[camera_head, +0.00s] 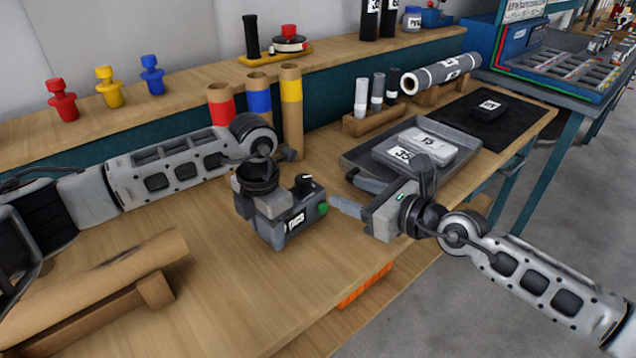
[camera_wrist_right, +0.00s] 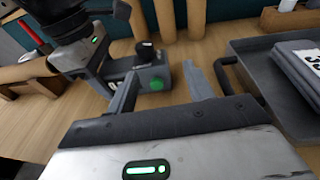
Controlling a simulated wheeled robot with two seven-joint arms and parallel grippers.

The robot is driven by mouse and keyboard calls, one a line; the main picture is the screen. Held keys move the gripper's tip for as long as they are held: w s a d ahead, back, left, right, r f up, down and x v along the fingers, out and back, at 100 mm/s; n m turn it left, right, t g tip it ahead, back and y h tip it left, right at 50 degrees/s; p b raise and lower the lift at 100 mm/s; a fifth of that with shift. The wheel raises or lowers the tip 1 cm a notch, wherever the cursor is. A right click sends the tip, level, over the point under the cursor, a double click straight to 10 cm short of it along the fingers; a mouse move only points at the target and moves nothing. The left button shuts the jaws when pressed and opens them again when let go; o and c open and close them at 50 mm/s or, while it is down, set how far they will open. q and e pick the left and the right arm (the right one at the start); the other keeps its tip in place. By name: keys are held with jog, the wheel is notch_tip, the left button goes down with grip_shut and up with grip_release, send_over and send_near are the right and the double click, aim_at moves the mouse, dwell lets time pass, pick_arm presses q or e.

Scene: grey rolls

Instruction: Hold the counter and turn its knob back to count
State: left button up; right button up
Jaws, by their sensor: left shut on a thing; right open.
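The counter (camera_head: 297,223) is a small dark grey box with a white label, a black knob (camera_head: 304,183) on top and a green round button (camera_head: 322,208) on its end. My left gripper (camera_head: 272,215) is shut on the counter from its left side; its fingers are partly hidden. My right gripper (camera_head: 343,190) is open and empty, just right of the counter, its fingers pointing toward the green-button end. The right wrist view shows the counter (camera_wrist_right: 120,66), green button (camera_wrist_right: 157,84) and knob (camera_wrist_right: 145,46) beyond the open right fingers (camera_wrist_right: 160,78).
A grey tray (camera_head: 455,163) with labelled boxes stands right of the counter, close to my right gripper. Red, blue and yellow-banded tubes (camera_head: 291,110) stand behind. A brown roll on a cradle (camera_head: 110,285) lies front left. Bare tabletop (camera_head: 225,300) lies in front of the counter.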

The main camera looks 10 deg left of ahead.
aim_at(305, 178)
notch_tip(305, 178, up, 4)
jog(key=d+r+n+g, duration=0.1)
jog(key=d+n+g, duration=0.1)
jog(key=n+g, duration=0.15)
jog(key=shift+m+g, duration=0.25)
jog(key=shift+g, duration=0.1)
jog(key=x, duration=1.2)
jog(key=shift+s+f, duration=0.15)
jog(key=shift+f, duration=0.25)
jog(key=shift+h, duration=0.3)
jog(key=c, duration=1)
